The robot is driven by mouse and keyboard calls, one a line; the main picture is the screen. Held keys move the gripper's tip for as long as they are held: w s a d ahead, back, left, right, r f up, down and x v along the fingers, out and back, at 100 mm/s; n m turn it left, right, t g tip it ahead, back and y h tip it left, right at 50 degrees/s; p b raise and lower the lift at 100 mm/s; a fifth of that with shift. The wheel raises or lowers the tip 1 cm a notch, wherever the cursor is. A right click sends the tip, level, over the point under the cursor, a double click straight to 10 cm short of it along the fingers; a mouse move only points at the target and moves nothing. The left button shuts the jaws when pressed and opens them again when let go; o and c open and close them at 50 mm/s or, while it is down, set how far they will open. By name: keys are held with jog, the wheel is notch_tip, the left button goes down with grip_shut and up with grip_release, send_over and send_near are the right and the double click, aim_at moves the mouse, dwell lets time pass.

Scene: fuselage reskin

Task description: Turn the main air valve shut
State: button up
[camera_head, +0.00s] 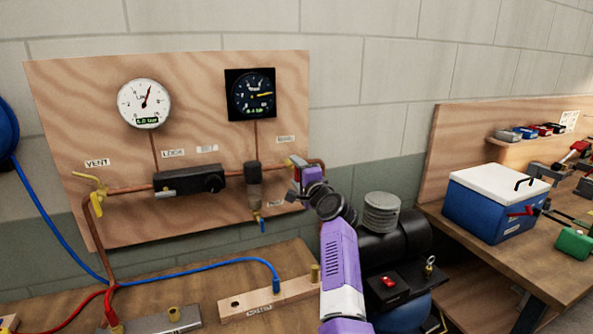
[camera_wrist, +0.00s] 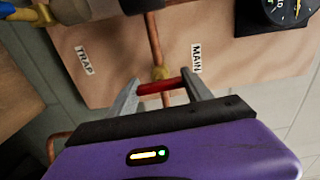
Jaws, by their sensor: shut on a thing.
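The main air valve has a brass body (camera_wrist: 160,73) on a copper pipe, beside the MAIN label (camera_wrist: 196,58), and a red handle (camera_wrist: 158,87). In the wrist view my gripper (camera_wrist: 163,92) has one finger at each end of the red handle and is shut on it. The handle lies roughly crosswise to the pipe in that picture. In the head view my gripper (camera_head: 298,171) is at the right end of the panel's pipe run, just below the MAIN label (camera_head: 285,139). The handle is mostly hidden there by my gripper.
The wooden panel (camera_head: 70,130) carries a white gauge (camera_head: 144,103), a dark gauge (camera_head: 250,94), a black regulator (camera_head: 188,181), a filter bowl (camera_head: 254,188) and a yellow vent valve (camera_head: 95,190). A compressor (camera_head: 400,240) stands close to my arm. A blue cooler (camera_head: 490,208) is at right.

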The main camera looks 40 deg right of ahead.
jog(key=shift+f+m, duration=0.1)
jog(key=shift+m, duration=0.2)
dwell(0.4)
jog(key=o, duration=1.4)
jog(key=shift+c, duration=0.2)
jog(key=shift+s, duration=0.1)
jog(key=v, duration=0.7)
jog(key=shift+s+b, duration=0.35)
jog(key=shift+a, duration=0.1)
